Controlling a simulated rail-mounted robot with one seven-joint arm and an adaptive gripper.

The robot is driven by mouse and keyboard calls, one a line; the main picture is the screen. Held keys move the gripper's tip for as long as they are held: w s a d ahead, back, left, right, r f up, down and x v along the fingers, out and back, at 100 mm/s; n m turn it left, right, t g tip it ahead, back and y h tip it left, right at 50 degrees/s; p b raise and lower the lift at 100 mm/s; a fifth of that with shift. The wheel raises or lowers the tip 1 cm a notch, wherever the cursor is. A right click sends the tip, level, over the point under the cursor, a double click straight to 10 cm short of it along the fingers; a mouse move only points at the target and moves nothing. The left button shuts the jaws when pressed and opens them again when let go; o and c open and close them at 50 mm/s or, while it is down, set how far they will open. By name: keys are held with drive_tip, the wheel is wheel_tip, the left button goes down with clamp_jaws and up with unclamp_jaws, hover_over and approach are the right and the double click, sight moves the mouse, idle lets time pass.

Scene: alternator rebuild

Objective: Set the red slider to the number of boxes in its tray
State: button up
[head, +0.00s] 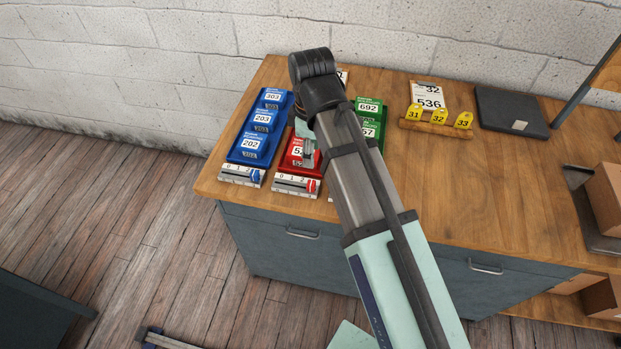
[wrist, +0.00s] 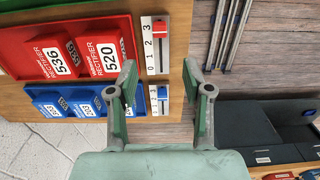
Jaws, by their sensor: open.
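The red tray (wrist: 25,62) shows in the wrist view with two red boxes visible, one labelled 536 (wrist: 55,62) and one labelled 520 (wrist: 106,55). My arm hides part of this tray in the head view. Its white scale is marked 0 to 3, and the red slider (wrist: 160,27) sits at the 3 end. The slider also shows in the head view (head: 313,185) at the right end. My gripper (wrist: 160,78) is open and empty, with its fingertips apart on either side of the scale line, toward the blue scale's side of the red slider.
The blue tray (head: 236,152) holds three boxes, and its blue slider (head: 255,176) is at the right of its scale. A green tray (head: 371,103) is partly behind my arm. Yellow number tags (head: 438,118) and a dark flat case (head: 511,112) stand farther right. The bench is clear at right centre.

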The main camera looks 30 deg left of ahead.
sight(311, 183)
wheel_tip(311, 183, down, 12)
drive_tip(key=shift+f+p, duration=0.15)
drive_tip(key=shift+p, duration=0.95)
clamp_jaws()
